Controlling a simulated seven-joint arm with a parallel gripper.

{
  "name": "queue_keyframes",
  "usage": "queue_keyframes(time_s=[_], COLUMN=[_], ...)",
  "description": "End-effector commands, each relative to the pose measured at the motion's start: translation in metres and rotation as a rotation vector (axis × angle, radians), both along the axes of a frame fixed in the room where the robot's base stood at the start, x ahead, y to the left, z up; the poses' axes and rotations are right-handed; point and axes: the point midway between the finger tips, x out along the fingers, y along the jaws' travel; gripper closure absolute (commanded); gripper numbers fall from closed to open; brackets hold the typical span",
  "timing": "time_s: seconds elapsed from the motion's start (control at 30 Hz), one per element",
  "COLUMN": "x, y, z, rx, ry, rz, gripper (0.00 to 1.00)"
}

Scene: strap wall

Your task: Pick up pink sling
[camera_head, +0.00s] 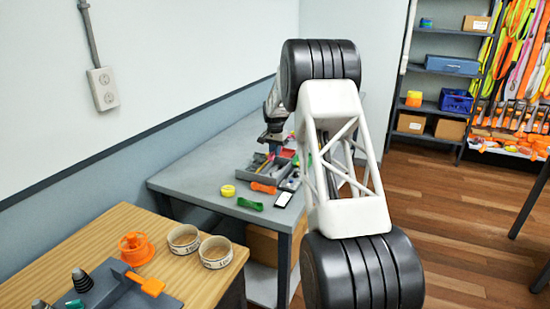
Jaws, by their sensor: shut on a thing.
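Other small coloured pieces lie in the tray below.
On the grey table (205,165) are a yellow roll (228,190), a green piece (250,204), an orange piece (263,188) and a phone-like item (284,199). A wooden table (195,287) stands in front. Shelves (445,67) and hanging straps (516,50) are at back right.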

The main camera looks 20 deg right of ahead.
Motion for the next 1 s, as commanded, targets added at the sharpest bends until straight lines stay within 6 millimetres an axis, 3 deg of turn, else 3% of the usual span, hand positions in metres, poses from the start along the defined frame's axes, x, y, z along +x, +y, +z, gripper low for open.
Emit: queue_keyframes(time_s=[0.73, 1.0], x=[0.000, 0.010], y=[0.000, -0.005], z=[0.004, 0.003], rx=[0.000, 0.000], ry=[0.000, 0.000], rz=[0.000, 0.000], gripper=[1.00, 1.00])
